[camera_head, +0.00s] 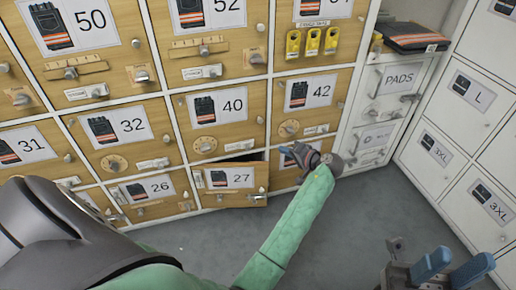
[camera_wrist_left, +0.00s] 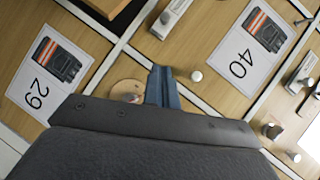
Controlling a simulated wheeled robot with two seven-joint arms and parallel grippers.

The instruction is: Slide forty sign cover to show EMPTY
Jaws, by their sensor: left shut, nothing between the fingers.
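The forty locker door (camera_head: 222,107) has a small pale sign strip (camera_head: 240,145) under its number card. The strip also shows in the left wrist view, as a white bar with a knob (camera_wrist_left: 172,16), near the top edge. Its word is too small to read. My left gripper (camera_head: 285,151) is to the right of the strip and apart from it, near the lower part of door 42. In the left wrist view its blue fingers (camera_wrist_left: 160,70) are closed together and empty, between a round dial and a metal knob. My right gripper (camera_head: 460,260) is open and empty at the lower right.
Door 27 (camera_head: 232,179), below door 40, stands ajar with a dark gap on top. Round dials, knobs and latches stick out from many doors, including a dial (camera_wrist_left: 128,92) beside the left fingers. White lockers (camera_head: 470,100) stand at right. Grey floor (camera_head: 350,230) is clear.

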